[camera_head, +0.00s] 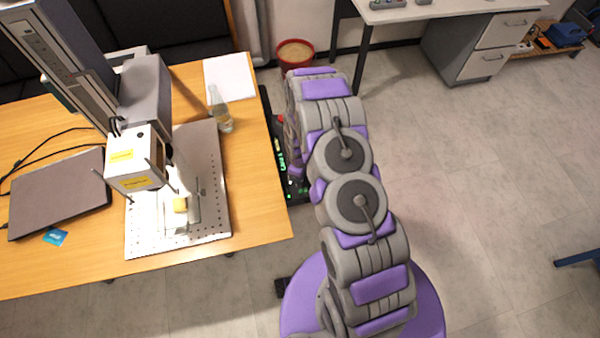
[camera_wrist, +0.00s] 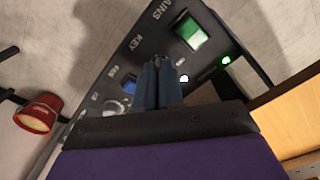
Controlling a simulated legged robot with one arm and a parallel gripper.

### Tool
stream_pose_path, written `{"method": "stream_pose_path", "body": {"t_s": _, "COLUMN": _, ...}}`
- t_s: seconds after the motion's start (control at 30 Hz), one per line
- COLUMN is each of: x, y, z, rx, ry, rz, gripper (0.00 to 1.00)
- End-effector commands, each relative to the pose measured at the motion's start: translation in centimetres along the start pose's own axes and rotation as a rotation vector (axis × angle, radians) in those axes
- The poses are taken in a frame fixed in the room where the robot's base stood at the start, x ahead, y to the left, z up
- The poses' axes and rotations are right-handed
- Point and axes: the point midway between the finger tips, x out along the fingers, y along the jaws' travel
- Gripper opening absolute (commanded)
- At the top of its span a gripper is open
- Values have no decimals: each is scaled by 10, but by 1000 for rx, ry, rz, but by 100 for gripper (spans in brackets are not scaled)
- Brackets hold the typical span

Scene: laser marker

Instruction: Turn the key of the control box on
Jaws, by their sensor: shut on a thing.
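The control box (camera_wrist: 107,75) is a black panel, tilted across the wrist view, with the printed words MAINS and KEY. In the head view the control box (camera_head: 279,158) is on the floor beside the table, partly covered by my arm. My gripper (camera_wrist: 166,64) is shut at the panel, its fingertips close together beside the KEY label. The key is hidden between the fingers, so its angle cannot be seen. A lit green switch (camera_wrist: 190,33) and small green lights (camera_wrist: 226,60) are near the fingertips.
A blue button (camera_wrist: 128,84) and a round knob (camera_wrist: 113,107) sit left of the fingers. The wooden table (camera_head: 262,215) bears the laser marker (camera_head: 138,160), a laptop (camera_head: 60,195) and a bottle (camera_head: 221,118). A red bin (camera_head: 296,54) stands behind.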

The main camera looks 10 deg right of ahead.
Motion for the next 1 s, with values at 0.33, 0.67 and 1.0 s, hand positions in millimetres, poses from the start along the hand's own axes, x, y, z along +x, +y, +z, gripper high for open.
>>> {"method": "stream_pose_path", "body": {"t_s": 0.33, "x": -1, "y": 2, "z": -2, "rx": 123, "ry": 6, "rz": 5, "gripper": 0}}
{"method": "stream_pose_path", "body": {"t_s": 0.67, "x": -1, "y": 3, "z": -2, "rx": 141, "ry": 6, "rz": 6, "gripper": 0}}
{"method": "stream_pose_path", "body": {"t_s": 1.0, "x": -1, "y": 2, "z": -2, "rx": 140, "ry": 5, "rz": 5, "gripper": 22}}
